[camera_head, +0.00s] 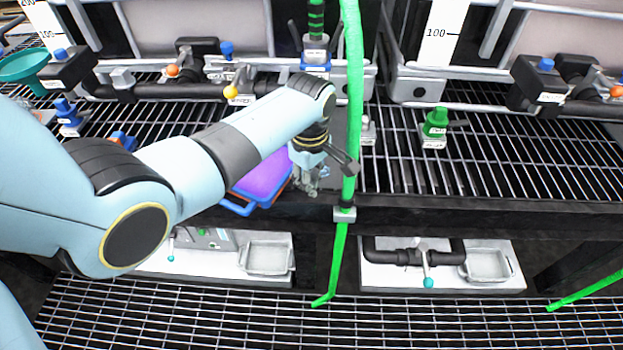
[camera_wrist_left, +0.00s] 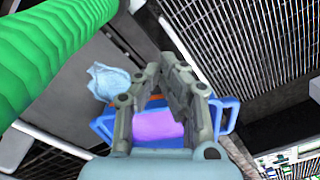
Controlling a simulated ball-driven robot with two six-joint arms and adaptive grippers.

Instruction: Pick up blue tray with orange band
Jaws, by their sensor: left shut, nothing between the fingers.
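The blue tray (camera_head: 240,207) lies on the rack shelf near its front edge, with a purple surface inside and a blue handle toward me. My left arm covers part of it. In the left wrist view the blue tray (camera_wrist_left: 228,116) shows behind the fingers, with a handle at each side and a small orange patch. My left gripper (camera_head: 307,188) is just right of the tray, pointing down, shut and empty. In the left wrist view the gripper's fingers (camera_wrist_left: 163,70) close in front of the tray. Whether they touch it I cannot tell. My right gripper is not in view.
A green hose (camera_head: 353,110) hangs close to the right of my left gripper, and looms large in the left wrist view (camera_wrist_left: 45,50). A crumpled pale-blue item (camera_wrist_left: 108,82) lies beside the tray. A green valve (camera_head: 435,124) stands farther right on the mostly bare rack.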

